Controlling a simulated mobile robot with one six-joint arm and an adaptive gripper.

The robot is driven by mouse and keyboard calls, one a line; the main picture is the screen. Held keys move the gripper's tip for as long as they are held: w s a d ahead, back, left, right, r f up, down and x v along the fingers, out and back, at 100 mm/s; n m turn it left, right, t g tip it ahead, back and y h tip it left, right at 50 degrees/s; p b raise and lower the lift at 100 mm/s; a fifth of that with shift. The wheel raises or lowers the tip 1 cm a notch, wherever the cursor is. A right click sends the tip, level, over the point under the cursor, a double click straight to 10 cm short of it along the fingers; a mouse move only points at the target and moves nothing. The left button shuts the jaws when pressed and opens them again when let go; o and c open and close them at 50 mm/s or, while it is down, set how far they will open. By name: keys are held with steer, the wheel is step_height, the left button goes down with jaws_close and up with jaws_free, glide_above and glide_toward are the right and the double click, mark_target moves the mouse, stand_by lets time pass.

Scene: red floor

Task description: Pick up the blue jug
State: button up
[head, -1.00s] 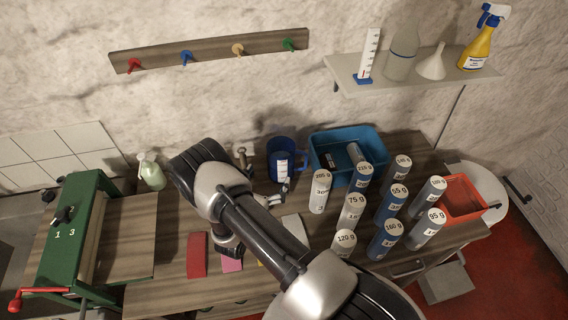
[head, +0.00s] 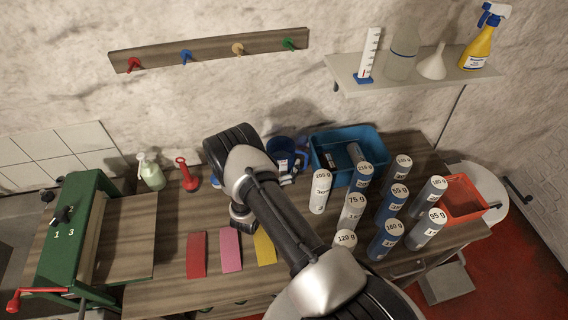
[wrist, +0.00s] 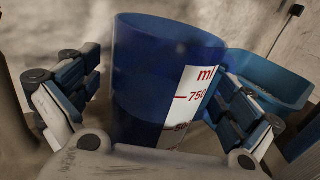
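The blue jug (head: 279,147) stands upright at the back of the workbench, left of the blue bin, and my arm partly hides it. In the wrist view the jug (wrist: 145,75) is large, with a white scale label in red print on its right side. My gripper (wrist: 161,82) is open, one finger on each side of the jug. A narrow gap shows at the left finger. The right finger overlaps the jug's edge, and I cannot tell whether it touches. In the head view my gripper (head: 293,168) is mostly hidden at the jug.
A blue bin (head: 322,158) stands just right of the jug. Several labelled cylinders (head: 352,212) stand in front of it. A red-handled object (head: 187,175) is to the left. Red, pink and yellow plates (head: 231,250) lie in front. A shelf (head: 400,82) hangs above right.

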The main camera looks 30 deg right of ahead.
steer(key=c, duration=1.5)
